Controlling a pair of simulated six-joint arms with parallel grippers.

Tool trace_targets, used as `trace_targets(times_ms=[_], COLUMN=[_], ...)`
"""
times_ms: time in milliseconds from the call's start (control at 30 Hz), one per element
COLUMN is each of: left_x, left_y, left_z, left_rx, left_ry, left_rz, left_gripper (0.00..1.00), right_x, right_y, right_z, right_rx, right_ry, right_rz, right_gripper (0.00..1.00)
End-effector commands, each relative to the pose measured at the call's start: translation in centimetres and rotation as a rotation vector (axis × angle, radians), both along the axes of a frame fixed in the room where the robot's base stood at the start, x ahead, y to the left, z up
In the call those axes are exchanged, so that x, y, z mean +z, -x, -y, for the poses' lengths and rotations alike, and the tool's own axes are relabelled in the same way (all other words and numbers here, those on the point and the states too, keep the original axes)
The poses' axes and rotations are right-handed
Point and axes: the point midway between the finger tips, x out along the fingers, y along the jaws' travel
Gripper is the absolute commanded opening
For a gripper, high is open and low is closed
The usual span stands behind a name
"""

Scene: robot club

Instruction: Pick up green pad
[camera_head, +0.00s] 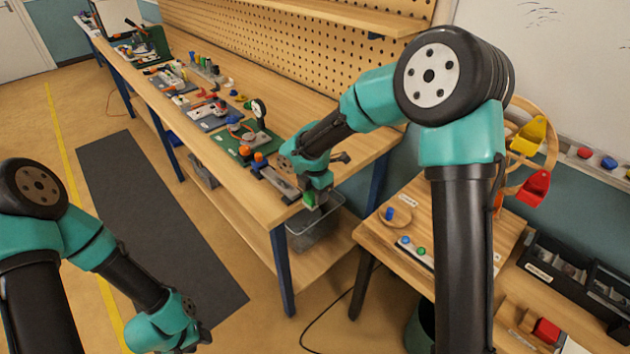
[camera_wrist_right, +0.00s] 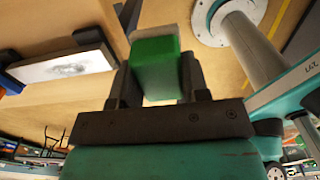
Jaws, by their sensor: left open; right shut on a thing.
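My right gripper (camera_head: 315,199) is at the near right corner of the long workbench. It is shut on the green pad (camera_wrist_right: 155,62), a green block with a pale far end, which sits between both fingers in the right wrist view. In the head view only a little green of the pad (camera_head: 309,200) shows at the fingers. The gripper appears beside the bench edge, above a grey wire bin; I cannot tell its exact height. My left gripper (camera_head: 192,338) is low at the bottom left, over the floor, open and away from the bench.
The workbench (camera_head: 240,195) holds a green mat (camera_head: 236,140) with orange-capped parts, tools and several kits. The grey bin (camera_head: 314,226) is below its end. A dark floor mat (camera_head: 150,215) is clear.

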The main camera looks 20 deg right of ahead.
Motion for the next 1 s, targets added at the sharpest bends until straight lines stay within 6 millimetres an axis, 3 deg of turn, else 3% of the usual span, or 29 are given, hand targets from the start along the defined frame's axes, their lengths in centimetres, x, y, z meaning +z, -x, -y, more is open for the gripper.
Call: trace_targets(times_ms=[233,767,800,1000], left_x=[0.0,0.0,0.0,0.0], left_y=[0.0,0.0,0.0,0.0], left_z=[0.0,0.0,0.0,0.0], left_rx=[0.0,0.0,0.0,0.0], left_ry=[0.0,0.0,0.0,0.0], left_rz=[0.0,0.0,0.0,0.0], left_gripper=[0.43,0.43,0.43,0.43], right_x=[0.3,0.3,0.3,0.3], right_y=[2.5,2.7,2.7,2.7], right_z=[-0.7,-0.8,-0.8,-0.8], right_rx=[0.002,0.0,0.0,0.0], right_ry=[0.0,0.0,0.0,0.0], right_rz=[0.0,0.0,0.0,0.0], right_gripper=[0.19,0.19,0.38,0.23])
